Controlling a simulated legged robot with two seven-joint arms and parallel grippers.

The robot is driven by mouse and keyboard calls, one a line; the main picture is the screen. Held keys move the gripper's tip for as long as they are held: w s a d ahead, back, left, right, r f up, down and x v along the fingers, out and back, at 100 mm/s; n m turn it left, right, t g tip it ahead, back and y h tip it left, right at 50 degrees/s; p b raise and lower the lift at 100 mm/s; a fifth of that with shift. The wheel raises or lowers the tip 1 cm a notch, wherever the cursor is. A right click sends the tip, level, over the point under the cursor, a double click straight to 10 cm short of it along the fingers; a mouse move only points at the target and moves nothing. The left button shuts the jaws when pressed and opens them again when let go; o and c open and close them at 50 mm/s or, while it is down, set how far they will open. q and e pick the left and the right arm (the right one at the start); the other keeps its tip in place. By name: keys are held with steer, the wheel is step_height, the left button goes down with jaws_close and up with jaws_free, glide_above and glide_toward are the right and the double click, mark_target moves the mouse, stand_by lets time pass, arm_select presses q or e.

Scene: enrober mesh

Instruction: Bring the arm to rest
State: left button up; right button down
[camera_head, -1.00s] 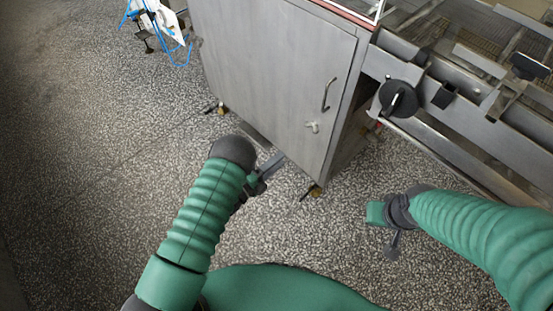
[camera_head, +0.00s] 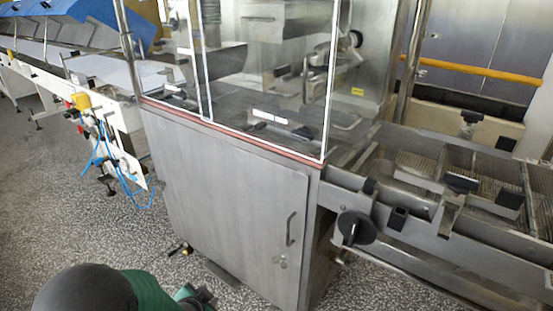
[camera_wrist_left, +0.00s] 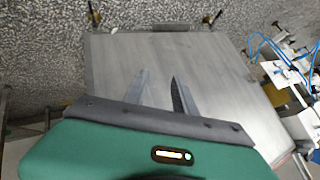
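My left arm (camera_head: 90,290) shows at the bottom left of the head view as a dark rounded joint and green cover. In the left wrist view my left gripper (camera_wrist_left: 157,80) has two grey fingers standing apart with nothing between them. The steel cabinet face (camera_wrist_left: 205,70) lies beyond the fingers; I cannot tell the exact distance. My right arm and right gripper are out of view.
A steel cabinet (camera_head: 225,205) with a glazed hood stands ahead. A conveyor with a black knob (camera_head: 356,229) extends right. Blue cables (camera_head: 107,160) hang by the left-hand line. Speckled floor (camera_head: 60,215) is open at left.

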arm_select(q)
steer(key=s+r+n+g, duration=0.2)
steer(key=s+n+g, duration=0.15)
steer(key=s, duration=0.45)
steer(key=s+r+n+g, duration=0.2)
steer(key=s+r+n, duration=0.15)
steer(key=s, duration=0.55)
step_height(320, 180, up, 26)
steer(key=s+n+p, duration=0.1)
steer(key=p, duration=2.6)
steer(key=shift+a+g, duration=0.1)
steer(key=shift+g, duration=0.15)
